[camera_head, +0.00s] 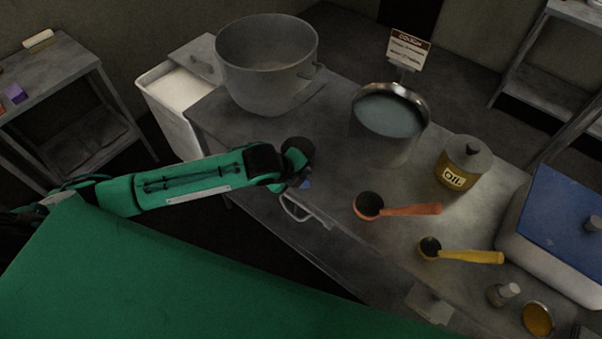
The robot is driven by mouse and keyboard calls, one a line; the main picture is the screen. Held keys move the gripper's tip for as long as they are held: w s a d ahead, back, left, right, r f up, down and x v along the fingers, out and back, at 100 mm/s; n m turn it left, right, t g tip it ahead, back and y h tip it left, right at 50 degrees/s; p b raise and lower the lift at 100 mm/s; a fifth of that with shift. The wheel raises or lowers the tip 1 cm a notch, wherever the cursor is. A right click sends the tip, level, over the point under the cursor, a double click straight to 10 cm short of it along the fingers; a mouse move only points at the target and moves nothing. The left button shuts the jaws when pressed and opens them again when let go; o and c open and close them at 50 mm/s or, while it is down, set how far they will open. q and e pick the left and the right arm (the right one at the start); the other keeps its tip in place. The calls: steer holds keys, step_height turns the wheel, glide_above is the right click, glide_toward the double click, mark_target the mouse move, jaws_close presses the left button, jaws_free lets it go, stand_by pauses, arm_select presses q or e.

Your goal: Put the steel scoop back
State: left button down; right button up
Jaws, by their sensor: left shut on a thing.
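My left gripper (301,184) is at the near left edge of the grey metal table (330,150), seen from behind. It is shut on a pale metal piece with a rounded outline, which I take to be the steel scoop (296,209). The scoop hangs just below the fingers, by the table's front edge. The wrist hides the fingertips and part of the scoop. My right gripper is not in view.
A large grey pot (266,65), a liquid-filled vessel (389,117), an oil jar (464,163), an orange ladle (410,210) and a yellow one (470,256) stand or lie on the table. A white bin (172,92) is left. A blue-lidded box (560,230) is right.

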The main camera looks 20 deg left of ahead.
arm_select(q)
steer(key=shift+f, duration=0.3)
steer(key=c, duration=1.2)
jaws_free()
steer(key=shift+f, duration=0.1)
steer(key=b+v, duration=0.2)
steer(key=v, duration=1)
